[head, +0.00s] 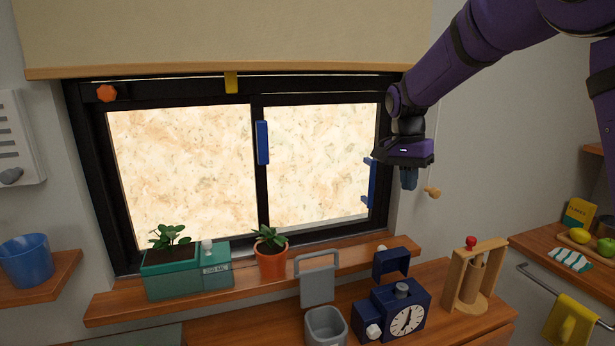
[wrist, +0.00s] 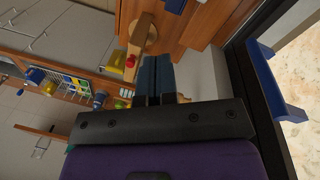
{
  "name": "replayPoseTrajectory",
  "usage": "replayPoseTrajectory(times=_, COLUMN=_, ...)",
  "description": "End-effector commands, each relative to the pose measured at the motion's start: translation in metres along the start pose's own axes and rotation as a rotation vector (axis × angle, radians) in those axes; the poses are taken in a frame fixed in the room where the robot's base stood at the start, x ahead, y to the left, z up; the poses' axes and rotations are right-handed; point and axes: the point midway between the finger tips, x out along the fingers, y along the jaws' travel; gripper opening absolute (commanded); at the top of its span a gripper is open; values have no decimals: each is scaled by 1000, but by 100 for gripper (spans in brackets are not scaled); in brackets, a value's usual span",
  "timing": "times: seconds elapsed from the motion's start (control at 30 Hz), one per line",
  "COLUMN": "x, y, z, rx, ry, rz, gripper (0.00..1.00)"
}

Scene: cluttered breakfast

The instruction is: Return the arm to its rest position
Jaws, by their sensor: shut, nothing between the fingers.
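My purple arm reaches in from the upper right of the head view. My gripper (head: 409,180) hangs in front of the right end of the window, beside its blue handle (head: 372,184). In the wrist view my gripper (wrist: 158,58) shows its two dark blue fingers together, with nothing between them. The blue handle (wrist: 277,85) is also in the wrist view, right of the fingers and apart from them.
A wooden stand with a red knob (head: 471,243), a blue clock box (head: 404,318) and a grey bin (head: 326,326) stand below. A potted plant (head: 271,260) and a green planter (head: 172,276) sit on the sill. A cord with a wooden knob (head: 432,192) hangs right of my gripper.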

Motion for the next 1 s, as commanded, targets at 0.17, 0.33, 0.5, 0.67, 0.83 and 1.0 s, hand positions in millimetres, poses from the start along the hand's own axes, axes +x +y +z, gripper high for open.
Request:
replayPoseTrajectory(times=0.17, x=-28, y=54, z=17, rx=-95, ry=6, rz=-95, gripper=0)
replayPoseTrajectory(times=0.33, x=-46, y=100, z=40, rx=-193, ry=34, rz=-173, gripper=0)
replayPoseTrajectory(times=0.5, x=-58, y=145, z=67, rx=-294, ry=84, rz=-240, gripper=0)
replayPoseTrajectory(times=0.67, x=-62, y=184, z=96, rx=-387, ry=146, rz=-288, gripper=0)
replayPoseTrajectory(times=0.83, x=-60, y=222, z=128, rx=-485, ry=230, rz=-323, gripper=0)
replayPoseTrajectory(times=1.0, x=-49, y=255, z=162, rx=-580, ry=324, rz=-336, gripper=0)
